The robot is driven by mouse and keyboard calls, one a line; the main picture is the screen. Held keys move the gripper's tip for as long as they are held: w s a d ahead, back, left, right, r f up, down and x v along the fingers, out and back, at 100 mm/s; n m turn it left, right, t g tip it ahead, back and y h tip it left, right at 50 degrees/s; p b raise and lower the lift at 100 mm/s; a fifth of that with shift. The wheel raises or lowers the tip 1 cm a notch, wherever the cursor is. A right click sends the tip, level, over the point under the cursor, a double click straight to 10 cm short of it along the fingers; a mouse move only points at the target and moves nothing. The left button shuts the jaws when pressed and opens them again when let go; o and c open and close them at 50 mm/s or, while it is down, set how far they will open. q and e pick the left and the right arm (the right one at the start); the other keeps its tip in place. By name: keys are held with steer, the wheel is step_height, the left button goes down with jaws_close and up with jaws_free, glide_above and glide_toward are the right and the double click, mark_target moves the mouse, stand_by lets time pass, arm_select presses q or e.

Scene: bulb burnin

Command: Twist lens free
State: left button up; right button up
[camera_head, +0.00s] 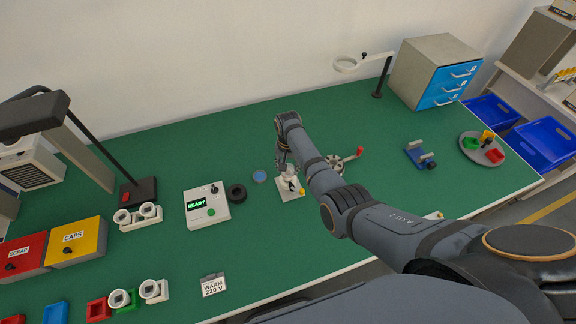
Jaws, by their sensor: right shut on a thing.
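I cannot tell whether that part is still seated. A blue round disc (259,176) and a black ring (236,193) lie apart on the bench to the left. My left gripper is out of view.
A white box reading READY (207,207) stands to the left. A round fixture with a red handle (346,160) is close to my right arm. A blue clamp-like fixture (420,156) and a grey round tray (481,161) are farther right. Red SCRAP (22,257) and yellow CAPS (77,243) boxes stand far left.

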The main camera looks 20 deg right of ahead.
steer(key=shift+n, duration=0.5)
steer(key=o, duration=1.2)
steer(key=shift+r, duration=0.15)
step_height(320, 180, up, 12)
steer(key=shift+f, duration=0.15)
steer(key=shift+f, duration=0.1)
